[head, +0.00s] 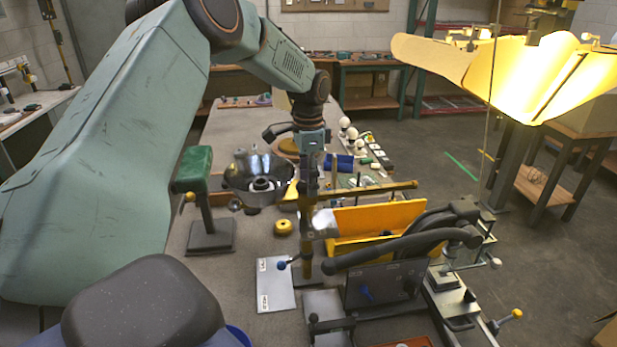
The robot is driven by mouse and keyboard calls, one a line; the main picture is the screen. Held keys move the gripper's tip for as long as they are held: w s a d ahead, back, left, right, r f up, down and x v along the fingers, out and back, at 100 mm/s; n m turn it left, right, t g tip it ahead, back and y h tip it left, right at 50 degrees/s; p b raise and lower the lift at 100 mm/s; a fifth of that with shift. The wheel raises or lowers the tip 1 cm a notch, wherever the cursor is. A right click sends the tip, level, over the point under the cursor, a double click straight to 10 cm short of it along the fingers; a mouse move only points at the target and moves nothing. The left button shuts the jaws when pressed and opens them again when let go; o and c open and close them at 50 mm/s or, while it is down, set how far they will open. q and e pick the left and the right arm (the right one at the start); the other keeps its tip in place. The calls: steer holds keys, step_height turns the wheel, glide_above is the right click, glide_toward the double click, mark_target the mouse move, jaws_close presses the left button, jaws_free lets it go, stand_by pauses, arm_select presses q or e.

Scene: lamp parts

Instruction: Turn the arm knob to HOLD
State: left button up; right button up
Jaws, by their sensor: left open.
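A brass lamp post (306,215) stands upright in the middle of the head view, with a brass arm (375,189) running level to the right. A pale grey piece (325,223) shows beside the post; I cannot tell whether it is the arm knob. No HOLD mark is readable. My left gripper (308,168) is open and points down at the top of the post. Its tips overlap the post in the picture, so I cannot tell whether they touch it. My right gripper is not clearly in view.
A yellow tray (377,222) and black curved bars (400,248) stand right of the post. A white card (275,286) lies in front. A green-topped stand (196,170) and dark bowl (256,180) are left. A lit yellow shade (530,75) hangs upper right.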

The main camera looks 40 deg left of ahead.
arm_select(q)
steer(key=shift+s+a, duration=0.1)
steer(key=shift+s, duration=0.1)
steer(key=shift+s+a+r, duration=0.1)
steer(key=shift+s+r, duration=0.05)
steer(key=shift+s, duration=0.2)
steer(key=shift+c, duration=1.2)
steer(key=shift+w, duration=0.4)
steer(key=c, duration=0.9)
steer(key=shift+m, duration=0.4)
steer(key=m, duration=0.5)
steer(key=shift+m, duration=0.4)
